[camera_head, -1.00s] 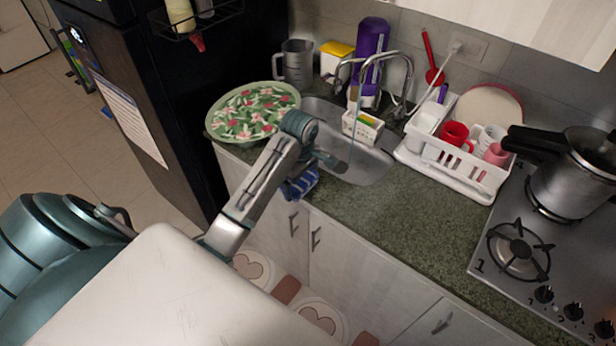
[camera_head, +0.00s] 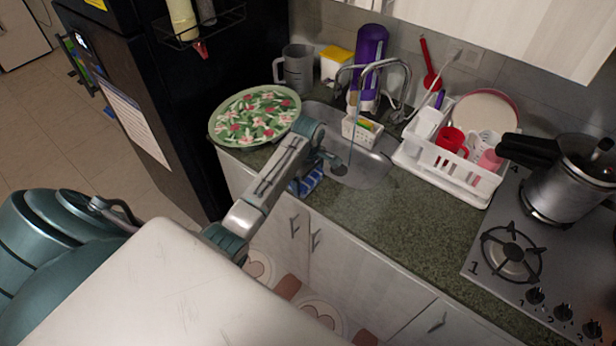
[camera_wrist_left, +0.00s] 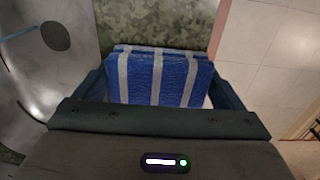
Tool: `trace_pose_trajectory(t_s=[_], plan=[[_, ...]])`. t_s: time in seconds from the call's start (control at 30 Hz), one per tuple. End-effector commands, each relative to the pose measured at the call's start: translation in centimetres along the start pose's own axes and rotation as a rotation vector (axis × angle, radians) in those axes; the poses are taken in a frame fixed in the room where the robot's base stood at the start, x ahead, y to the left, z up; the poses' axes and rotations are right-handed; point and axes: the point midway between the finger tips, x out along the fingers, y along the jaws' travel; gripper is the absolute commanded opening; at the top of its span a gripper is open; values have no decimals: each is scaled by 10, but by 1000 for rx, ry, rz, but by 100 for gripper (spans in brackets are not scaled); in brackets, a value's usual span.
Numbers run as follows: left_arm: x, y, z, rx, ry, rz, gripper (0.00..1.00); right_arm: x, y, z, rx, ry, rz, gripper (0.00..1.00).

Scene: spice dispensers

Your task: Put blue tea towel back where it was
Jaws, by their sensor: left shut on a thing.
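The blue tea towel (camera_wrist_left: 160,78) with white stripes is between the fingers of my left gripper (camera_wrist_left: 160,95), which is shut on it. In the head view the towel (camera_head: 309,181) shows at the counter's front edge by the sink, partly hidden by my left arm. My left gripper (camera_head: 318,165) is mostly hidden behind its wrist there. In the wrist view the towel lies against the green speckled counter edge. I cannot tell whether it rests on the counter or hangs free. My right gripper is not in view.
The sink (camera_head: 365,168) with its faucet (camera_head: 385,68) is beside the towel. A floral tray (camera_head: 255,116) stands left of it, and a white dish rack (camera_head: 455,168) to the right. A pressure cooker (camera_head: 560,185) sits on the stove. The counter (camera_head: 400,225) in front is clear.

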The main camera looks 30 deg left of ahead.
Motion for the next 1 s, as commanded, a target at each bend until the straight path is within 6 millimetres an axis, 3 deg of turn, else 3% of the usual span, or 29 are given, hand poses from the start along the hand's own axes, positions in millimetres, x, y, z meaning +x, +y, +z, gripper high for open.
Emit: trace_pose_trajectory(t_s=[0.07,0.1,0.17,0.47,0.8,1.0], plan=[[2,0,0,0,0,0,66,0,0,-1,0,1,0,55],[3,0,0,0,0,0,92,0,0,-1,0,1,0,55],[2,0,0,0,0,0,100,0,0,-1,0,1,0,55],[-3,0,0,0,0,1,100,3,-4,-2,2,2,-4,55],[-56,1,-1,0,2,4,100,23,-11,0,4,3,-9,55],[-74,0,0,0,0,1,100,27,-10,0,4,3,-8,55]])
